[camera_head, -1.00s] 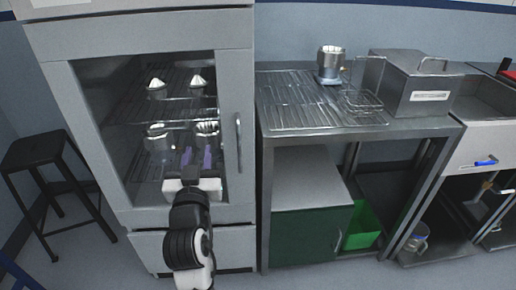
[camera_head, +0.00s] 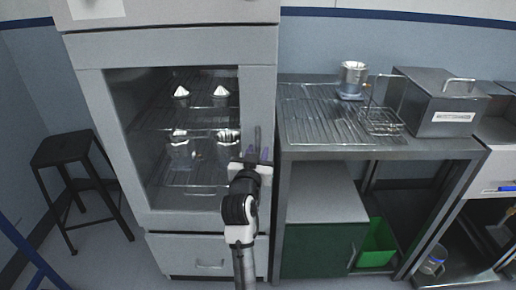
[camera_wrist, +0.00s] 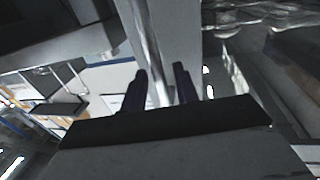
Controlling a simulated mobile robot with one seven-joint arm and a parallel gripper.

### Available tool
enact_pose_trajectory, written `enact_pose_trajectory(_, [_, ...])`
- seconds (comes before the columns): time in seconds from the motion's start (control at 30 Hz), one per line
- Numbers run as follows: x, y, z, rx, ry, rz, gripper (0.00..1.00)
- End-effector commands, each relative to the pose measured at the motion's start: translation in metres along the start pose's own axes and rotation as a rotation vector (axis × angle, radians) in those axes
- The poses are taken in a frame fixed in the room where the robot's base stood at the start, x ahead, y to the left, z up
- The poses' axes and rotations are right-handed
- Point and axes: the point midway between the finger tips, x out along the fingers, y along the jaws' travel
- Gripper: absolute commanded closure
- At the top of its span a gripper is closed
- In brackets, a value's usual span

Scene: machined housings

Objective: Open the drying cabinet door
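The drying cabinet (camera_head: 185,48) stands at the left in the head view. Its door has a large glass window (camera_head: 160,125) and appears shut. A vertical bar handle (camera_wrist: 146,45) runs down the door's right side; in the head view my gripper partly hides it. My gripper (camera_head: 259,148) is at this handle. In the wrist view the two dark fingers (camera_wrist: 160,82) are apart, one on each side of the bar. The bar passes between the fingertips, closer to the left finger; contact is not clear.
Metal vessels and cones stand on racks behind the glass. A drawer (camera_head: 208,256) lies below the door. A steel table (camera_head: 385,153) with a cup (camera_head: 352,78), wire basket and metal box (camera_head: 437,103) stands close at right. A black stool (camera_head: 75,150) stands left.

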Motion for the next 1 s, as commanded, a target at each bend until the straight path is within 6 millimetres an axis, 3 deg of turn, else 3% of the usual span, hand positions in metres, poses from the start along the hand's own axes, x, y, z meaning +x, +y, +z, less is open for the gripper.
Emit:
enact_pose_trajectory(0.4, [0.0108,0.0000,0.0002,0.001,0.000,-0.001,0.70])
enact_pose_trajectory(0.67, [0.0106,-0.0001,0.0002,0.000,0.000,-0.001,1.00])
enact_pose_trajectory(1.0, [0.0100,-0.0003,0.0005,0.000,0.000,0.001,1.00])
